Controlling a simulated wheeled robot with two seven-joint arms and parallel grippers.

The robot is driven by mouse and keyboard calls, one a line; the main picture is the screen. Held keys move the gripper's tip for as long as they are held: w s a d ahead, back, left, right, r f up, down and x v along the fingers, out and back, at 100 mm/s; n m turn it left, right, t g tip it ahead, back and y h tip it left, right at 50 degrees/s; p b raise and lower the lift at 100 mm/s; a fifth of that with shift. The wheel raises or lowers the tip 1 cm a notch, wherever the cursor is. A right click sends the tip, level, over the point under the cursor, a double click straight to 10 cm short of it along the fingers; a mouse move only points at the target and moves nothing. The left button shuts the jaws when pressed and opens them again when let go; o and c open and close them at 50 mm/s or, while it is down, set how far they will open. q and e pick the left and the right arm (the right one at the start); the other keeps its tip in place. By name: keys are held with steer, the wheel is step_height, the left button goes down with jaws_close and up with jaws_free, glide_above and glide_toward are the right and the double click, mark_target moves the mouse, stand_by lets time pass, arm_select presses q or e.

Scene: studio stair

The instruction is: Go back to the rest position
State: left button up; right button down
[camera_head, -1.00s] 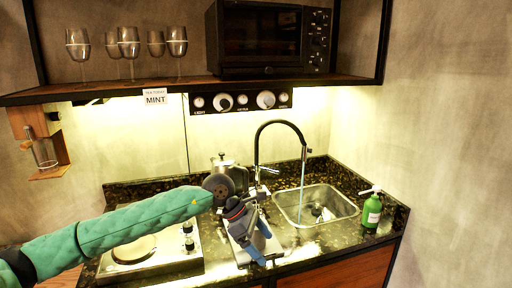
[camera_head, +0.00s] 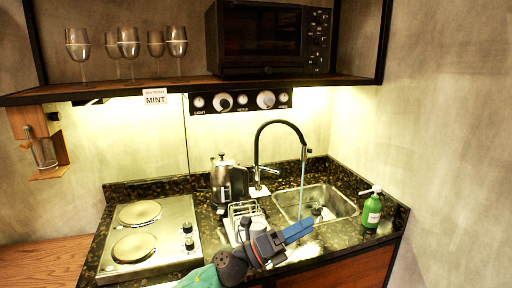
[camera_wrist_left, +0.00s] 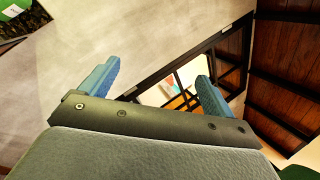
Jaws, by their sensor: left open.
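My left gripper (camera_head: 300,230) is at the bottom middle of the head view, over the counter's front part, with its blue fingers pointing right toward the sink. In the left wrist view the two blue fingers of my left gripper (camera_wrist_left: 160,82) stand apart with nothing between them. The gripper is open and empty. My green left arm comes in from the bottom edge, and most of it is out of the picture. My right gripper does not show in either view.
The sink (camera_head: 338,214) has water running from the black tap (camera_head: 282,123). A kettle (camera_head: 221,180), a dish rack (camera_head: 238,211), a two-plate hob (camera_head: 172,244) and a green soap bottle (camera_head: 372,212) stand on the counter. A shelf (camera_head: 130,86) with glasses and an oven (camera_head: 262,38) hangs above.

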arm_select(q)
steer(key=w+a+f+n+t+y, duration=0.2)
steer(key=a+f+n+t+y, duration=0.2)
steer(key=a+n+t+y, duration=0.55)
steer(key=w+a+f+n+t+y, duration=0.2)
steer(key=a+f+n+t+y, duration=0.25)
steer(key=n, duration=1.05)
steer(key=s+a+f+n+g+y, duration=0.25)
steer(key=a+f+n+y, duration=0.2)
steer(key=f, duration=0.25)
steer(key=s+a+f+n+g+y, duration=0.25)
steer(key=s+a+f+n, duration=0.2)
steer(key=f, duration=0.35)
steer(key=s+a+f+n+g+y, duration=0.1)
steer(key=s+a+f+n+g, duration=0.3)
steer(key=s+f, duration=0.6)
steer(key=s+a+f+n+g, duration=0.2)
steer(key=s+a+f+g, duration=0.4)
steer(key=s, duration=0.9)
steer(key=s+d+f+g, duration=0.1)
steer(key=d+f, duration=0.2)
steer(key=f, duration=1.1)
steer(key=s+d+f+g, duration=0.1)
steer(key=d+f, duration=0.2)
steer(key=f, duration=1.1)
steer(key=shift+s+f+g+h, duration=0.2)
steer(key=shift+f+g+h, duration=0.1)
steer(key=shift+f+g, duration=0.1)
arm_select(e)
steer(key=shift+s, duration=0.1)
